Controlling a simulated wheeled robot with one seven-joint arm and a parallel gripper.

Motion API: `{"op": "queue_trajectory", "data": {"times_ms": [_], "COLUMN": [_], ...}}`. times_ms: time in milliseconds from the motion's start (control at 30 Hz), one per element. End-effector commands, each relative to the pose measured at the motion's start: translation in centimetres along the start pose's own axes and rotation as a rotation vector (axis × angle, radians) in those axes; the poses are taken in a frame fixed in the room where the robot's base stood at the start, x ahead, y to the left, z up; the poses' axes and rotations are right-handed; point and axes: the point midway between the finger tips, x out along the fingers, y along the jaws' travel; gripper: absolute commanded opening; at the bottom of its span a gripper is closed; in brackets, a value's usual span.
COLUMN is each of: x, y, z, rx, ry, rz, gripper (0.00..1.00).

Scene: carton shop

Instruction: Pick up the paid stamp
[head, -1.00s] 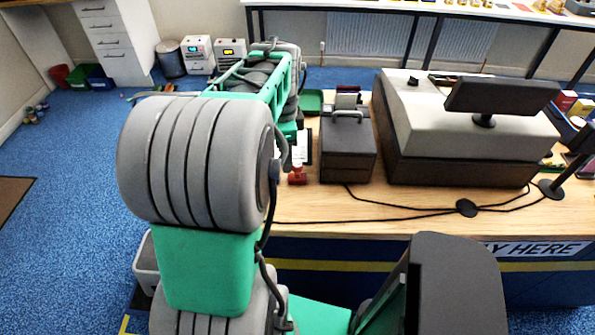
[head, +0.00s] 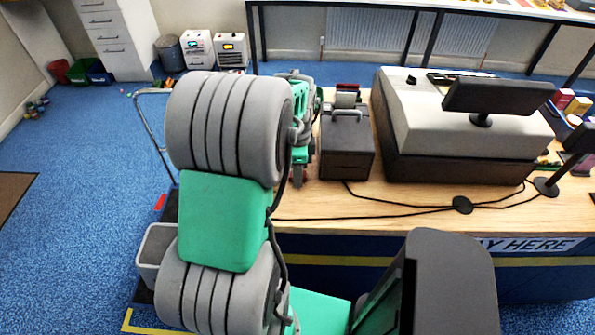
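My arm reaches over the left end of the wooden counter (head: 390,208). My gripper (head: 298,174) points down at the counter, just left of the black cash box with a handle (head: 347,150). Its fingers are small and partly covered by my arm, so I cannot tell whether they are open or shut, or whether anything is between them. I cannot make out the paid stamp now. A small red object stood on the counter at about this spot earlier; my gripper and arm now cover that place.
A large till with a screen (head: 500,95) stands right of the cash box. A black cable (head: 400,213) runs along the front of the counter to a round puck (head: 462,205). A grey bin (head: 155,248) stands on the floor at the counter's left end.

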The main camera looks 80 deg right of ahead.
Motion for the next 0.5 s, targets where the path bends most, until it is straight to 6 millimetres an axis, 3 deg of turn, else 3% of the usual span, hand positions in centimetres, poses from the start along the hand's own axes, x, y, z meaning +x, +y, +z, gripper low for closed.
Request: {"op": "queue_trajectory", "data": {"times_ms": [500], "x": [-0.05], "y": [0.0], "z": [0.0], "rx": [0.0], "ry": [0.0], "rz": [0.0], "gripper": [0.01]}}
